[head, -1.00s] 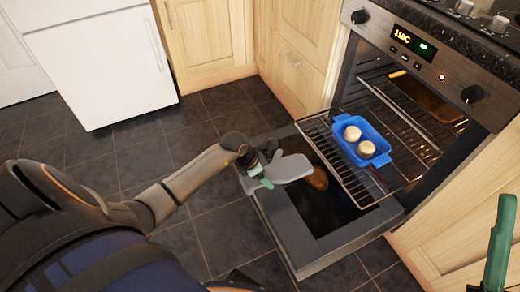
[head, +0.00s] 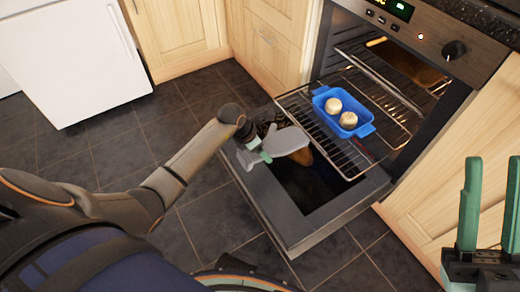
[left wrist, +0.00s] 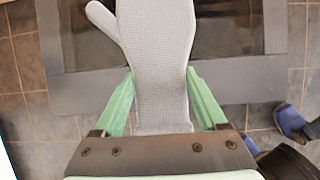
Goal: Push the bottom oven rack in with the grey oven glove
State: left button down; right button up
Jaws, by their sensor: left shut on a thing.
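The pulled-out bottom oven rack (head: 298,112) sticks out of the oven above the open door, carrying a blue dish (head: 327,115) with two round pale items. My left gripper (head: 262,157) is shut on the grey oven glove (head: 287,142), just left of and in front of the rack's front edge. I cannot tell whether the glove touches the rack. In the left wrist view, the glove (left wrist: 155,50) lies between the fingers of the left gripper (left wrist: 160,95), over the door. My right gripper (head: 490,205) is open and empty at the lower right, away from the oven.
The oven door (head: 285,222) is folded down below the rack. Another rack (head: 365,58) sits higher inside the oven. Wooden cabinets (head: 272,40) stand left of the oven, and a white appliance (head: 75,65) stands farther left. The dark tiled floor (head: 120,140) is open.

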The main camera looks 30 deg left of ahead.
aim_at(291, 137)
pick_arm(q)
jog(key=shift+w+d+f+b, duration=0.1)
jog(key=shift+w+d+b, duration=0.5)
jog(key=shift+w, duration=0.25)
jog(key=shift+w+d+b, duration=0.4)
jog(key=shift+w+b, duration=0.25)
jog(key=shift+w, duration=0.25)
jog(key=shift+w+d+f+b, duration=0.1)
jog(key=shift+w+d+b, duration=0.5)
jog(key=shift+w, duration=0.25)
jog(key=shift+w+d+r, duration=0.15)
jog(key=shift+w+r, duration=0.1)
jog(key=shift+w, duration=0.15)
jog(key=shift+b, duration=0.3)
jog(key=shift+w+d+f+b, duration=0.2)
jog(key=shift+w+d+b, duration=0.15)
jog(key=shift+w+b, duration=0.3)
jog(key=w+b, duration=0.1)
jog(key=w+d+b, duration=0.1)
jog(key=shift+w+d+b, duration=0.2)
jog(key=shift+d+b, duration=0.05)
jog(key=shift+b, duration=0.15)
jog(key=shift+w+d+r, duration=0.15)
jog(key=shift+w+d, duration=0.05)
jog(key=shift+w, duration=0.15)
jog(key=shift+w+d, duration=0.45)
jog(key=shift+w, duration=0.4)
